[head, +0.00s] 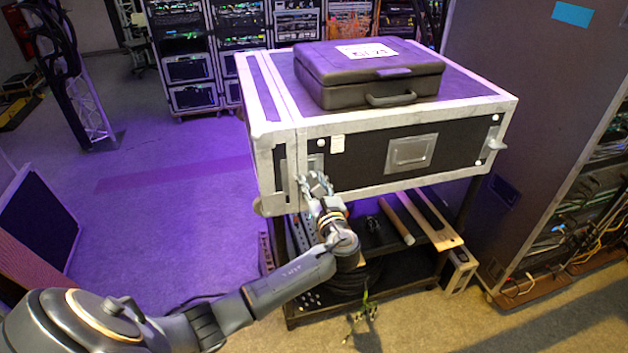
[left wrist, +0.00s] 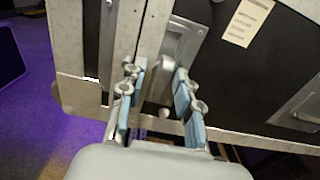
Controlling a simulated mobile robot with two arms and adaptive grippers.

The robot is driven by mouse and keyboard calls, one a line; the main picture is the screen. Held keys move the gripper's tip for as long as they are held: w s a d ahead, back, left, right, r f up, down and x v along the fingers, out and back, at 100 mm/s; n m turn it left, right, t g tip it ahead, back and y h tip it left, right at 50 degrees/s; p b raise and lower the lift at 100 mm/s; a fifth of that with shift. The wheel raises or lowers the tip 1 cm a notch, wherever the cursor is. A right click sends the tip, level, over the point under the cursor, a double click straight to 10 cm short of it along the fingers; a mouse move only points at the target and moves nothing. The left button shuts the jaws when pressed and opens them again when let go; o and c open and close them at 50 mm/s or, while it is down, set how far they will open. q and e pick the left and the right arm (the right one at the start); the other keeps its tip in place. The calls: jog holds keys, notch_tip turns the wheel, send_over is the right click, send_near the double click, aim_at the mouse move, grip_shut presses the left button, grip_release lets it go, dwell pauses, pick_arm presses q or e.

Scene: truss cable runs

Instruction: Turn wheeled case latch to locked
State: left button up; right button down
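The wheeled case (head: 361,165) is a large black case with silver edges, standing on a dark cart. Its latch (left wrist: 176,50) is a grey metal plate with a raised lever near the case's lower left front corner. In the head view the latch is partly hidden by my gripper. My left gripper (head: 315,184) is at that corner, and in the left wrist view (left wrist: 156,80) its two blue-padded fingers are apart. The lever shows between and just beyond the fingertips; I cannot tell whether they touch it. My right gripper is not in view.
A smaller black case (head: 345,92) lies on top of the wheeled case. The cart's shelf (head: 395,245) below holds bars and coiled cable. A tall rack (head: 560,200) stands close on the right.

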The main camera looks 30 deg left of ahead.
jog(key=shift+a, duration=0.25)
pick_arm(q)
jog(key=shift+c, duration=1.1)
jog(key=shift+w, duration=0.1)
grip_shut()
jog(key=shift+d, duration=0.1)
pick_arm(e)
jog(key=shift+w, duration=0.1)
